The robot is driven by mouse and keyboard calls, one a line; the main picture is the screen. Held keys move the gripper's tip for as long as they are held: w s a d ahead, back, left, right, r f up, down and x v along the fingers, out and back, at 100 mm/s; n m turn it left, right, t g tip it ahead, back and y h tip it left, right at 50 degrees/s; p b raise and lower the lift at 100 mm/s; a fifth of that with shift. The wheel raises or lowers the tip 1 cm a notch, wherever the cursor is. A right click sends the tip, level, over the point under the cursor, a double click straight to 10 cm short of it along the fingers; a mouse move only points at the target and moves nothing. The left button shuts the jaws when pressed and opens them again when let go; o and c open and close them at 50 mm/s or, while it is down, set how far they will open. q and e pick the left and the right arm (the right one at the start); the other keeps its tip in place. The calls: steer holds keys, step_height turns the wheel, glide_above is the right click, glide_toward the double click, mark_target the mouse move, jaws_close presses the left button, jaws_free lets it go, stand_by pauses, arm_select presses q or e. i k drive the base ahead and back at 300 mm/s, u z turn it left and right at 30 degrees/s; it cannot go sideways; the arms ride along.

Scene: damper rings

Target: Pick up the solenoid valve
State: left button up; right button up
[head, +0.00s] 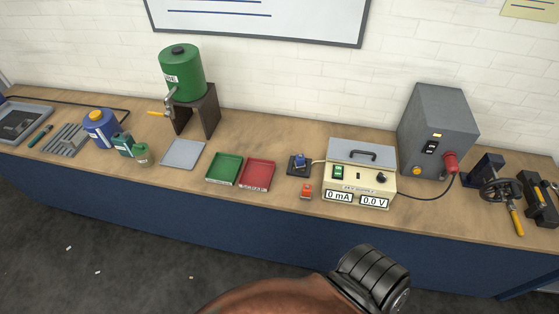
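No part is labelled as the solenoid valve, and I cannot tell for certain which one it is. A small blue part (299,160) sits on a black base plate (292,170) just left of the cream supply unit (357,184). A small orange-red block (306,191) lies in front of that base, near the front edge of the bench. Neither of my grippers is in view. Only parts of one of my arms show at the bottom, in front of the bench.
A grey box (437,130) and a wheel device (500,188) stand right. A strip before the trays is clear.

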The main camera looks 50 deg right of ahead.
mark_target(299, 162)
steer(key=i, duration=0.95)
steer(key=z, duration=0.1)
